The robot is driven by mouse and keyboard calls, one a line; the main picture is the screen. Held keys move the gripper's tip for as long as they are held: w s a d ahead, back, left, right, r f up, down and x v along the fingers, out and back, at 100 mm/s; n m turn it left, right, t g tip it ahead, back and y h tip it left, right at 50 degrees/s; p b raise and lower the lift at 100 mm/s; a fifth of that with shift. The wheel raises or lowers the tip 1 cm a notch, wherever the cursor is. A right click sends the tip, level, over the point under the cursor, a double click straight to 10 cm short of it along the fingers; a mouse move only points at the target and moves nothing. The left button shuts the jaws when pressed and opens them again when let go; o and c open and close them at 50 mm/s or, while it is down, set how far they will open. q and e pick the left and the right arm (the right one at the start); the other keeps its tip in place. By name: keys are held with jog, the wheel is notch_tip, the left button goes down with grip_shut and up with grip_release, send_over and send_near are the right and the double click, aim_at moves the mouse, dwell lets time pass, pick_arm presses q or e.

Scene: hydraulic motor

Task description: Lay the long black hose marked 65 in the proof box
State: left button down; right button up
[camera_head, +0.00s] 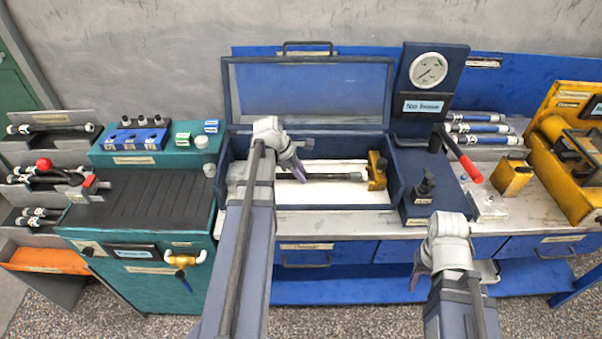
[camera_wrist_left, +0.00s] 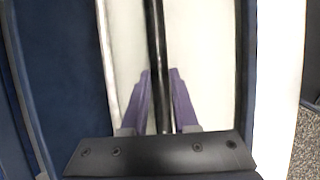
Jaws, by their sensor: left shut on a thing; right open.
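The proof box (camera_head: 394,180) is dark blue, with a white floor and its clear-windowed lid (camera_head: 307,92) standing open. A black hose (camera_head: 335,176) lies low in the box, running towards the yellow block at the right end; no mark can be read on it. My left gripper (camera_head: 302,176) reaches into the box and is shut on the hose. In the left wrist view the hose (camera_wrist_left: 155,45) runs between the two purple fingers (camera_wrist_left: 160,100). The hose's left part is hidden behind my left arm. My right gripper (camera_head: 414,279) is open and empty in front of the bench.
A gauge panel (camera_head: 431,75) and a red-handled lever (camera_head: 462,153) stand right of the box. A yellow block (camera_head: 377,172) is inside its right end. Racks with hoses (camera_head: 50,128) stand at the far left, beside a teal bench (camera_head: 135,195). More hoses (camera_head: 480,128) lie at the back right.

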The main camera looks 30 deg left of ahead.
pick_arm(q)
jog(key=shift+f+b, duration=0.75)
jog(key=c, duration=0.6)
grip_release()
jog(key=shift+c, duration=0.2)
jog(key=shift+o, duration=0.2)
jog(key=shift+s, duration=0.1)
jog(key=shift+r, duration=0.15)
jog(key=p+v, duration=0.7)
jog(key=shift+r, duration=0.3)
jog(key=shift+a, duration=0.1)
